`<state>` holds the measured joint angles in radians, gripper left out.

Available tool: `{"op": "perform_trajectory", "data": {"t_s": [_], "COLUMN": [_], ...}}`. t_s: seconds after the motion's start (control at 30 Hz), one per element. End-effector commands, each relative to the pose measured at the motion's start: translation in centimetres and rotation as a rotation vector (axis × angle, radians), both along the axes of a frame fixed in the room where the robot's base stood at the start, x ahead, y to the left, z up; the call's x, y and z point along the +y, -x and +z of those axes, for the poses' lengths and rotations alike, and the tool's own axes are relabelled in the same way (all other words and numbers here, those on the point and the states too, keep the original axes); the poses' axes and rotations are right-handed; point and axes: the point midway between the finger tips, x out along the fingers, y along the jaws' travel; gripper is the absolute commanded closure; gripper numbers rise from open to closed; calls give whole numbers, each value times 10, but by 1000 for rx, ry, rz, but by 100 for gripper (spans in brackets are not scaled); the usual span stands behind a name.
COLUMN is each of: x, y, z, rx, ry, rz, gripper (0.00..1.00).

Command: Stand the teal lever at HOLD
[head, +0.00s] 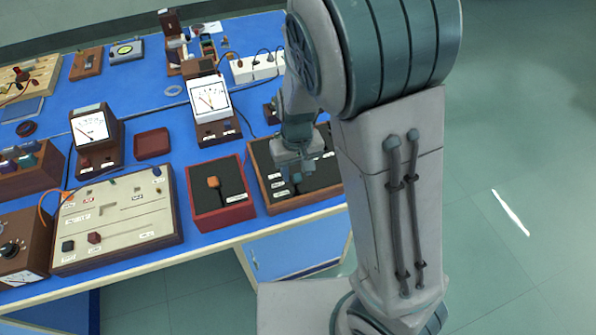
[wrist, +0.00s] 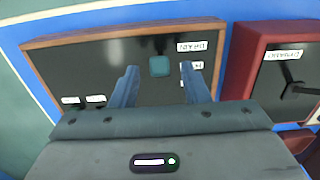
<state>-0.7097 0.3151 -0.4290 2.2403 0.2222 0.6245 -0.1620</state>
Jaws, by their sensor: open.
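The teal lever's square knob (wrist: 160,66) shows in the wrist view against a black panel in a wooden frame (wrist: 125,36). My gripper (wrist: 159,70) is open, with one finger on each side of the knob in the picture. I cannot tell whether a finger touches it. White labels (wrist: 191,46) lie right of the knob, one partly behind a finger. Two more labels (wrist: 83,100) are at the panel's left. Their words are too small to read surely. In the head view my gripper (head: 298,172) is over the wooden-framed panel (head: 262,178), which my arm partly hides.
A red box (head: 222,218) with an orange-knobbed lever (head: 213,183) stands just left of the panel in the head view. A beige board (head: 115,215) lies further left. A white-faced meter (head: 210,98) stands behind. The blue bench's front edge (head: 225,243) is close.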

Motion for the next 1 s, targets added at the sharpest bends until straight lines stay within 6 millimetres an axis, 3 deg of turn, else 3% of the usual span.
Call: {"op": "perform_trajectory", "data": {"t_s": [0.13,0.43,0.6,1.0], "x": [0,0,0,2], "y": [1,0,0,-10], "z": [-10,-12,-12,-6], "rx": [1,0,0,114], "ry": [0,0,0,34], "rz": [-1,0,0,-1], "gripper": [58,58,100,100]}}
